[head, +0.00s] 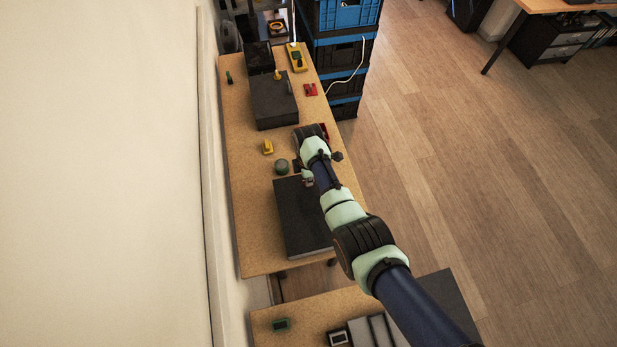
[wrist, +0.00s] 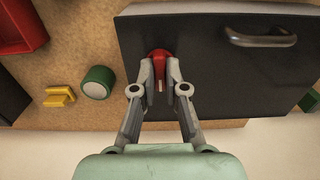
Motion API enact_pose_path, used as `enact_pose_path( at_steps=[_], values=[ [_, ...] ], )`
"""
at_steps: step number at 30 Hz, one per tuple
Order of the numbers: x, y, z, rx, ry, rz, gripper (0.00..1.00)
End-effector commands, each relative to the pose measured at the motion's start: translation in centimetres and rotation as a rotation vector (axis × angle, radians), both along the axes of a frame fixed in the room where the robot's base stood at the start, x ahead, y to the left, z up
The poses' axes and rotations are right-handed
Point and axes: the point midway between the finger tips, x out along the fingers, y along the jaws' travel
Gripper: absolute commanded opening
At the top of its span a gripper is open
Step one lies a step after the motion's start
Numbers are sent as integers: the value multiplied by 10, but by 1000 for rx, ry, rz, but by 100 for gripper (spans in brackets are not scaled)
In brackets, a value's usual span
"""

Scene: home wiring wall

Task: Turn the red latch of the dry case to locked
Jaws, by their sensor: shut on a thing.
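The dry case is a dark, flat box on the wooden bench; it shows in the wrist view (wrist: 225,85) and in the head view (head: 296,215). Its red latch (wrist: 159,58) sits near the left end of the face in the wrist view. The latch has a round red head and a short part with a pale tip pointing down the picture. My gripper (wrist: 160,88) is shut on the latch, one finger on each side. In the head view my gripper (head: 307,178) is over the case's far end, and the latch is hidden there.
A grey metal handle (wrist: 260,38) stands out from the case, right of my fingers. A green cylinder (wrist: 97,82), a yellow block (wrist: 59,96) and a red container (wrist: 18,25) lie to the left. Another dark box (head: 273,103) stands farther along the bench.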

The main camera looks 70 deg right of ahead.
Motion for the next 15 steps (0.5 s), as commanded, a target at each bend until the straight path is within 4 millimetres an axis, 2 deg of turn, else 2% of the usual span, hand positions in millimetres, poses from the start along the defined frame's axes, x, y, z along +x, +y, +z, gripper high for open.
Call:
enact_pose_path(
  at_steps=[3,4,8,15],
  values=[
    [0,0,0,1,-1,0,0],
    [0,0,0,1,-1,0,17],
    [0,0,0,0,0,0,38],
    [0,0,0,0,0,-1,38]
  ],
)
